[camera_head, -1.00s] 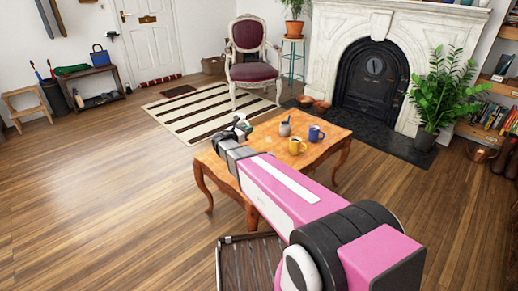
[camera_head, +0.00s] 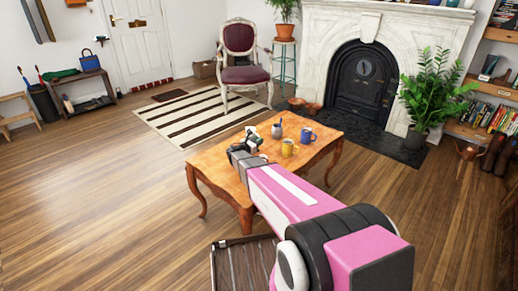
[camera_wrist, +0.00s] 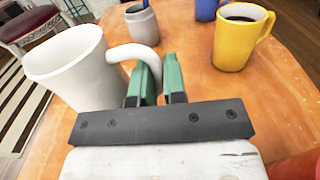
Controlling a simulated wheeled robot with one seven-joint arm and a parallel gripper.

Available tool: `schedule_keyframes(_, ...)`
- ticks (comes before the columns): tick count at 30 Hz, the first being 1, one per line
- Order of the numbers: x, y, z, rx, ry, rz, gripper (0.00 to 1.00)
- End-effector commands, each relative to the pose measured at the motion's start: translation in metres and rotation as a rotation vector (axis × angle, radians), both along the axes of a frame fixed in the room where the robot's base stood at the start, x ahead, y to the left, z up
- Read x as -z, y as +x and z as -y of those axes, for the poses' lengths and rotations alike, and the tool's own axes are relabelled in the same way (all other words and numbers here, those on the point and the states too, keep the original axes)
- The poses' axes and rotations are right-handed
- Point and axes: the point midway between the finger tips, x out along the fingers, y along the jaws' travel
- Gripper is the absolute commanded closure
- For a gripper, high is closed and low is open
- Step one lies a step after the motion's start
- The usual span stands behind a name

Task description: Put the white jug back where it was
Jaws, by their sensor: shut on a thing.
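The white jug (camera_wrist: 68,75) fills the left of the wrist view, its open mouth up and its handle towards my gripper. My gripper (camera_wrist: 158,75) has green fingers shut on the jug's handle.
A grey pot (camera_head: 277,131) with a utensil, a yellow mug (camera_head: 289,148) and a blue mug (camera_head: 308,136) stand just beyond my gripper. The yellow mug holds dark liquid. The table's left end is clear. A red chair (camera_head: 240,55) stands behind.

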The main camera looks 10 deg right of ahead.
Motion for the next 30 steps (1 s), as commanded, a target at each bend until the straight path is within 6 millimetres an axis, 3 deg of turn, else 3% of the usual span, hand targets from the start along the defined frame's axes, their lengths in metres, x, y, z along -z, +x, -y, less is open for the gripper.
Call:
schedule_keyframes(5,0.007,0.001,0.004,-0.001,-0.001,0.001,1.0)
schedule_keyframes(13,0.041,0.001,0.003,-0.001,-0.001,0.0,1.0)
schedule_keyframes(25,0.045,0.0,0.003,-0.001,0.0,0.001,1.0)
schedule_keyframes(27,0.045,0.0,0.003,-0.001,0.0,0.0,0.69)
schedule_keyframes(28,0.045,0.0,0.003,-0.001,0.0,0.0,0.63)
schedule_keyframes(30,0.045,0.0,0.003,-0.001,0.0,0.0,0.63)
